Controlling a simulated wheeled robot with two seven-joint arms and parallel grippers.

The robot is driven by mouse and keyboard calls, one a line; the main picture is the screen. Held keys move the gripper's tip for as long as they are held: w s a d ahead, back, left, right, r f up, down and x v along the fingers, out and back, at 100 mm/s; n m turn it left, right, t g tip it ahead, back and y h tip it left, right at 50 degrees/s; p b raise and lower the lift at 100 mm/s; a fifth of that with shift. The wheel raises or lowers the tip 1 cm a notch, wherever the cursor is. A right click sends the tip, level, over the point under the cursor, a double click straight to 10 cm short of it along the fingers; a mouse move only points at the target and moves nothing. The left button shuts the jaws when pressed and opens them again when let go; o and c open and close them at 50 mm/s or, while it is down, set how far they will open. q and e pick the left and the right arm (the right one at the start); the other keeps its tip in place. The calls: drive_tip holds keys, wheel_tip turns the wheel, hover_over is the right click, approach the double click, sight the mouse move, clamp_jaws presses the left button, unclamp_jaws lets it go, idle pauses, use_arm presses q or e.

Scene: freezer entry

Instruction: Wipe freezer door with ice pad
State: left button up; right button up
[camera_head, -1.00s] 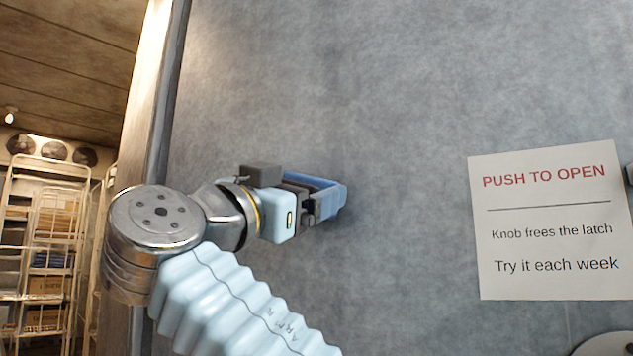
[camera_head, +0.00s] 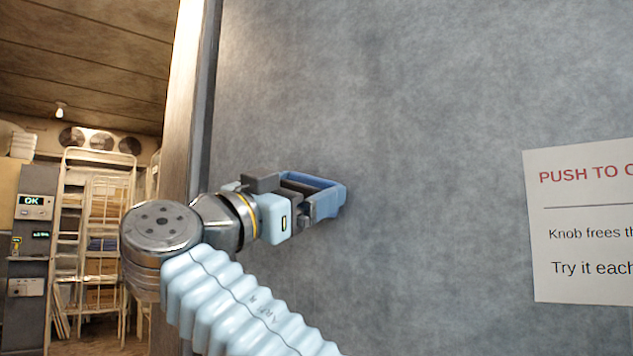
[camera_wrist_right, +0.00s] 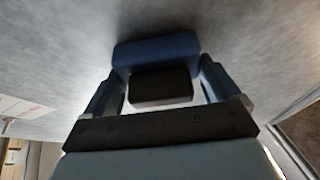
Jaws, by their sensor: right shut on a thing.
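The grey freezer door (camera_head: 440,120) fills the middle and right of the head view. My right gripper (camera_head: 318,197) is at the door's left part, shut on the blue ice pad (camera_head: 336,196). The pad is against or very close to the door face; I cannot tell firm contact. In the right wrist view the blue pad (camera_wrist_right: 155,50) lies across the far end of the fingers, with a dark block (camera_wrist_right: 160,86) between them and the grey door (camera_wrist_right: 255,50) beyond. My left gripper is out of view.
A white "PUSH TO OPEN" sign (camera_head: 585,225) is on the door at right. The door's left edge and frame (camera_head: 196,100) are close to my right arm. Beyond are wire shelves with boxes (camera_head: 105,240) and a panel reading OK (camera_head: 32,203).

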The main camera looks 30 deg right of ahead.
drive_tip(key=shift+w, duration=0.2)
drive_tip(key=shift+a, duration=0.15)
drive_tip(key=shift+s+a, duration=0.35)
drive_tip(key=shift+a, duration=0.5)
drive_tip(key=shift+s+a, duration=0.4)
drive_tip(key=shift+a, duration=0.5)
drive_tip(key=shift+s+a, duration=0.35)
drive_tip(key=shift+a, duration=0.5)
drive_tip(key=a, duration=0.1)
drive_tip(key=s+a, duration=0.1)
drive_tip(key=shift+s+a+p, duration=0.1)
drive_tip(key=shift+a+p, duration=0.2)
drive_tip(key=shift+a, duration=0.1)
